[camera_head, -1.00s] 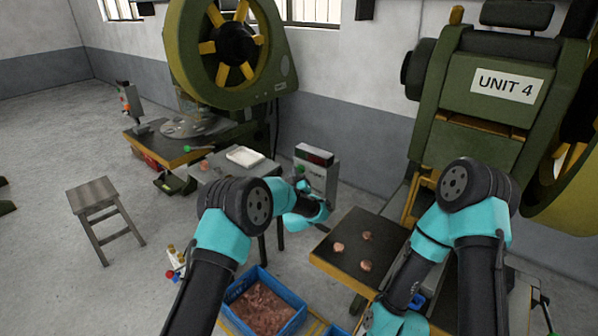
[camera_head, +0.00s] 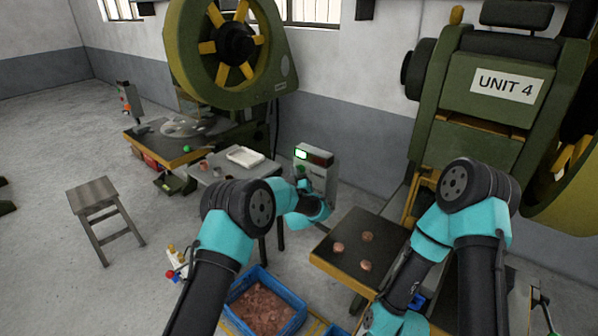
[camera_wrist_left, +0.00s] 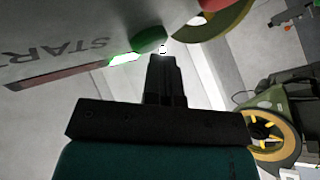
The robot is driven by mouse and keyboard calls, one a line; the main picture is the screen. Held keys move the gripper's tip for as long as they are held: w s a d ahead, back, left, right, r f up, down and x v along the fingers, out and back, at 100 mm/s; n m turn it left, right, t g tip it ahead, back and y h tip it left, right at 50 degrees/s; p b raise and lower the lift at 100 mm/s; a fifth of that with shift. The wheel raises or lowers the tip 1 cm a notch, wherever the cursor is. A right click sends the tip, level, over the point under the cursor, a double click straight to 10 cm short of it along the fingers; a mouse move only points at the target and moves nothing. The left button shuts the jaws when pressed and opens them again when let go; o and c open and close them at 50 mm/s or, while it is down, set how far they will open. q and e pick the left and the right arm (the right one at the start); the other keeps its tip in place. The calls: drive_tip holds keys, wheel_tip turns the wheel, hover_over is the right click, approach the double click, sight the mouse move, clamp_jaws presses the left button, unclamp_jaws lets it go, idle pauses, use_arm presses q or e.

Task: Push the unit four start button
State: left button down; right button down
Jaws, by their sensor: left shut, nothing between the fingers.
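A grey control box (camera_head: 318,180) stands left of the green press with the UNIT 4 sign (camera_head: 506,87). A green lamp (camera_head: 301,154) is lit on its top left, beside a dark red display. A green start button (camera_head: 300,170) is on its front. The button (camera_wrist_left: 149,40) and the word START also show in the left wrist view. My left gripper (camera_head: 301,184) is shut and empty, close to the box. In the left wrist view its fingertips (camera_wrist_left: 163,58) are right at the button; contact is hard to tell. My right gripper is outside the view.
A dark table (camera_head: 337,262) with copper pieces stands before the press. A blue crate (camera_head: 233,297) of copper sits on the floor. A grey table (camera_head: 217,175) with a white tray (camera_head: 244,156) is behind my left arm. A stool (camera_head: 92,190) stands left.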

use_arm(q)
drive_tip(key=shift+s+a, duration=0.55)
drive_tip(key=shift+s, duration=0.1)
drive_tip(key=shift+s, duration=0.1)
idle(0.3)
drive_tip(key=s+a, duration=0.3)
drive_tip(key=shift+s+a, duration=0.15)
drive_tip(key=shift+s, duration=0.15)
drive_tip(key=shift+f, duration=0.1)
idle(0.7)
